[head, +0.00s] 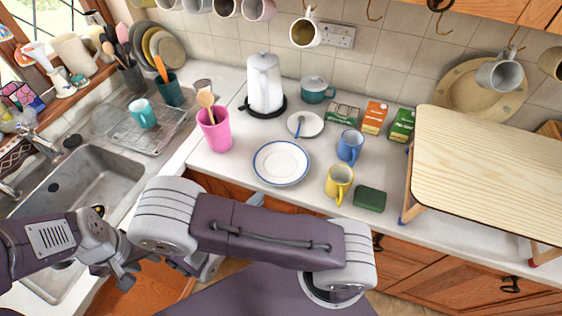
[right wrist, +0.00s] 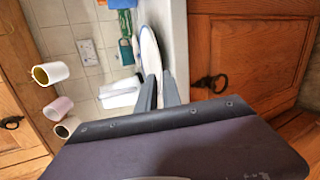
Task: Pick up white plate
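The white plate (head: 282,163) with a blue rim lies flat on the counter, near its front edge. In the right wrist view the plate (right wrist: 150,50) shows edge-on, just beyond the fingertips. My right gripper (right wrist: 160,80) has its two fingers apart, with a gap between them, pointing at the plate's near rim. In the head view my right arm hides most of this gripper; only a small grey part (head: 256,199) shows at the counter edge. My left gripper (head: 124,276) is low by the sink, away from the plate; its finger gap is unclear.
A pink cup (head: 214,130) with a wooden utensil stands left of the plate. A blue mug (head: 350,146), yellow mug (head: 339,182) and green block (head: 370,199) stand to the right. A smaller saucer (head: 306,124) and white kettle (head: 264,85) are behind. Wooden cupboards (right wrist: 250,60) are below the counter.

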